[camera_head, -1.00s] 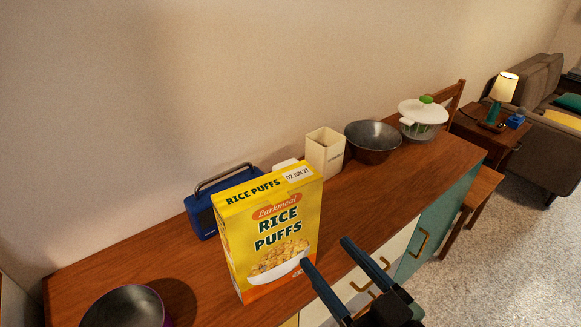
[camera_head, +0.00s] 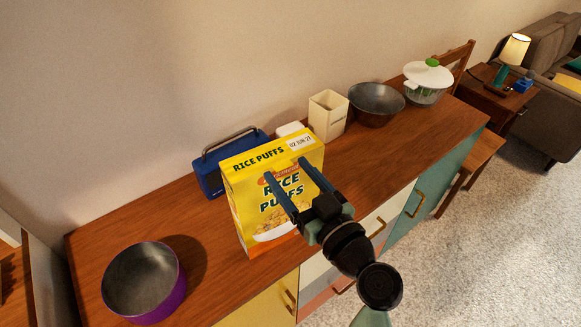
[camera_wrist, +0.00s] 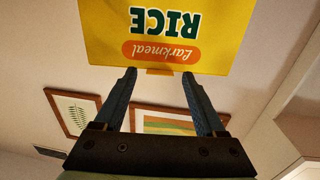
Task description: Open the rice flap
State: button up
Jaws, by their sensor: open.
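The yellow rice puffs box (camera_head: 277,225) stands upright on the wooden hutch top in the head view. Its top panel (camera_head: 262,156) looks closed, with a white date label at its right end. My gripper (camera_head: 284,175) is open and empty, its two blue fingers pointing at the upper front face of the box. In the wrist view the box (camera_wrist: 165,25) appears upside down, and the fingertips of my gripper (camera_wrist: 158,75) lie near its top edge. A small orange tab (camera_wrist: 160,71) shows at that edge between the fingertips. I cannot tell whether the fingers touch the box.
A blue radio-like case (camera_head: 222,172) stands behind the box. A purple bowl (camera_head: 143,282) is at left. A cream canister (camera_head: 328,116), a dark bowl (camera_head: 376,103) and a white-lidded pot (camera_head: 427,82) stand to the right.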

jog(key=shift+w+a, duration=0.15)
jog(key=shift+w, duration=0.1)
grip_shut()
dwell(1.4)
